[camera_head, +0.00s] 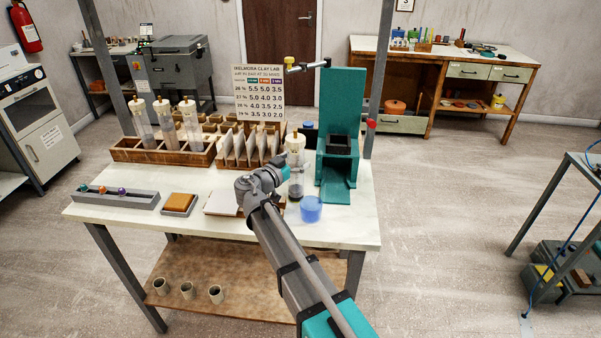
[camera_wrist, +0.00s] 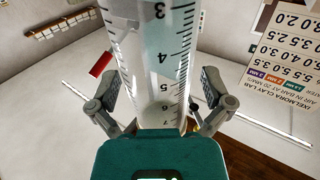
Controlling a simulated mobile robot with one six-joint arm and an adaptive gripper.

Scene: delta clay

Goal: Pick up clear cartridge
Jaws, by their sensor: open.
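A clear cartridge (camera_head: 296,160) with a pale top stands upright on the workbench, left of the teal press (camera_head: 337,130). In the wrist view a clear cartridge (camera_wrist: 158,50) with black graduation marks fills the middle of the picture. My gripper (camera_wrist: 159,92) has its fingers spread, one on each side of this cartridge, with visible gaps between fingers and wall. In the head view my gripper (camera_head: 278,176) is at the cartridge's left side, and its fingers are hard to make out. The cartridge's near end is hidden behind my gripper's body in the wrist view.
Several similar cartridges (camera_head: 165,124) stand in a wooden rack (camera_head: 135,150) at the left. A card rack (camera_head: 246,160) and a sign (camera_head: 262,90) are behind my gripper. A blue translucent cup (camera_head: 311,209) stands close in front of the cartridge. The bench's front right corner is clear.

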